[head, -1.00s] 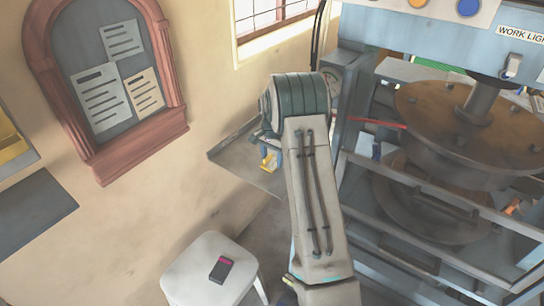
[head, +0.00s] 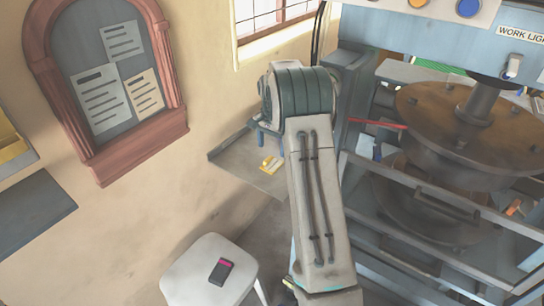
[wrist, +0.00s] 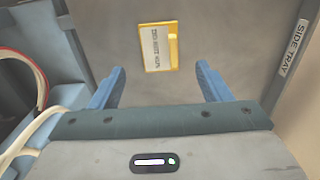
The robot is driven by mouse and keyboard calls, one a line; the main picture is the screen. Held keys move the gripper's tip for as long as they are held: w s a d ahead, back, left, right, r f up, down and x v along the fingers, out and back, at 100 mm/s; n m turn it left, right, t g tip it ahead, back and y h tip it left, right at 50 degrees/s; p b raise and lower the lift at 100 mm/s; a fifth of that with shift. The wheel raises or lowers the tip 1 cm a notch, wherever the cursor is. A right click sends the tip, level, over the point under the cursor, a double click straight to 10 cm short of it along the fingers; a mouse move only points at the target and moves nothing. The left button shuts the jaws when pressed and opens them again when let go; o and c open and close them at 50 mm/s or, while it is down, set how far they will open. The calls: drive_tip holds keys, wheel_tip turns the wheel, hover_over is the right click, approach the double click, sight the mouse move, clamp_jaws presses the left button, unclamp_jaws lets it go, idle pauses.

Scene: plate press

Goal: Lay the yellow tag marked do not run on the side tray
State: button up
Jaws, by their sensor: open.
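The yellow tag (wrist: 159,46) lies flat on the grey side tray (wrist: 222,40), which carries a "SIDE TRAY" label. The tag has a pale panel with dark lettering, too blurred to read. In the head view the tag (head: 270,165) rests on the bare tray (head: 228,155) beside the press. In the wrist view my gripper (wrist: 160,82) is open, its two blue fingers spread wide and empty, with the tag beyond and between them, apart from both. In the head view my arm hides part of the tray, and a blue finger shows at the tray's far side.
The press (head: 440,190) with its round brown plates and grey rails stands right of my arm. A red rod (head: 378,123) sticks out near it. A white stool (head: 196,272) holds a dark device (head: 221,271). A framed notice board (head: 110,85) hangs on the wall.

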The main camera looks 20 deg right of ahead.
drive_tip(key=s+a+r+n, duration=0.1)
drive_tip(key=s+a+r, duration=0.1)
drive_tip(key=s+r, duration=0.3)
drive_tip(key=s+a+r+n, duration=0.2)
drive_tip(key=a+r, duration=0.1)
drive_tip(key=r, duration=0.4)
drive_tip(key=s+a+n+t, duration=0.1)
drive_tip(key=s+a+n, duration=0.3)
drive_tip(key=s, duration=1)
drive_tip(key=s+a+n+t, duration=0.2)
drive_tip(key=s+a+n, duration=0.2)
drive_tip(key=s, duration=1)
drive_tip(key=shift+a, duration=0.3)
